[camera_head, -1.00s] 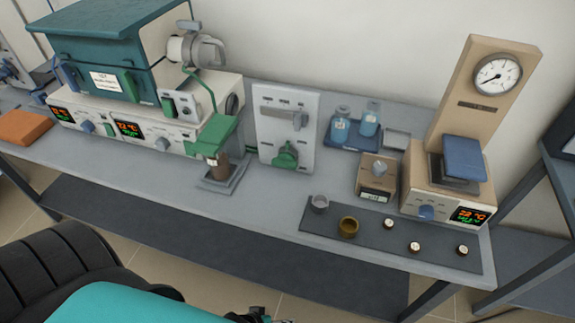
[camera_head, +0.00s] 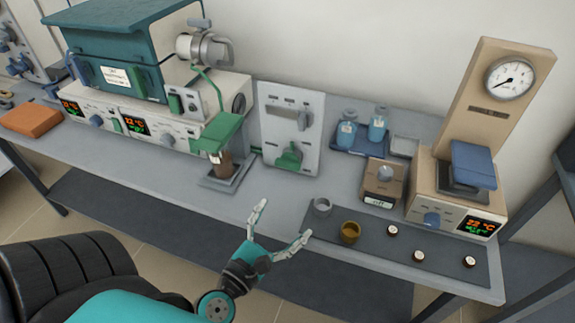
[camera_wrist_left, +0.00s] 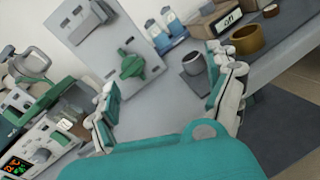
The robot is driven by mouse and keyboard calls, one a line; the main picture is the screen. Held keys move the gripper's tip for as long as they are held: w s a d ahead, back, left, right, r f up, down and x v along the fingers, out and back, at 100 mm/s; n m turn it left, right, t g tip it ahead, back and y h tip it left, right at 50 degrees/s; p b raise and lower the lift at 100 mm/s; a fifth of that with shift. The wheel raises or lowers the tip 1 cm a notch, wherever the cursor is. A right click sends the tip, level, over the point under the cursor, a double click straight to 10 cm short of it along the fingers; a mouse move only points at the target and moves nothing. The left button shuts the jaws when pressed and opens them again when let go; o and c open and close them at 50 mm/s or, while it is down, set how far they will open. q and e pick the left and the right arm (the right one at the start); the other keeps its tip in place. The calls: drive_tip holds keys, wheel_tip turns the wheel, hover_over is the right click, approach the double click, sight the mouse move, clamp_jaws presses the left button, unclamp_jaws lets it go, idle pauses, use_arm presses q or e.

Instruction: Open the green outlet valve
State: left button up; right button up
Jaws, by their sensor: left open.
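The green outlet valve (camera_head: 289,156) is a green handle low on a light grey upright panel (camera_head: 305,106) at the middle of the bench. In the left wrist view the green valve (camera_wrist_left: 131,65) shows ahead, beyond the fingers and between them. My left gripper (camera_head: 281,222) is open and empty at the bench's front edge, in front of the panel and apart from the valve. Its two spread fingers also show in the left wrist view (camera_wrist_left: 160,100). A grey lever handle (camera_head: 290,115) sits above the green valve on the same panel. My right gripper is not in view.
A furnace with a teal top (camera_head: 110,45) stands at the left, with a green-topped stand (camera_head: 221,135) beside the panel. A dark mat (camera_head: 400,238) on the right holds a grey cup (camera_head: 322,207), a brass cup (camera_head: 349,232) and small pieces. Bench (camera_head: 180,175) in front is clear.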

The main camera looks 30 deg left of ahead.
use_arm(q)
drive_tip(key=s+a+n+y, duration=0.1)
drive_tip(key=a+n+y, duration=0.2)
drive_tip(key=a+n, duration=0.15)
drive_tip(key=n+y+p, duration=0.1)
drive_tip(key=n+p, duration=0.1)
drive_tip(key=p, duration=0.1)
approach(286, 168)
drive_tip(key=shift+g, duration=0.3)
drive_tip(key=x, duration=0.3)
drive_tip(key=p+x, duration=0.1)
drive_tip(key=x, duration=0.2)
drive_tip(key=p+x, duration=0.1)
drive_tip(key=x, duration=0.2)
drive_tip(key=shift+w+r, duration=0.2)
drive_tip(key=shift+r, duration=0.2)
drive_tip(key=shift+w+a+f, duration=0.1)
drive_tip(key=shift+w+a, duration=0.05)
drive_tip(key=shift+w, duration=0.6)
drive_tip(key=shift+c, duration=0.2)
drive_tip(key=c, duration=1.1)
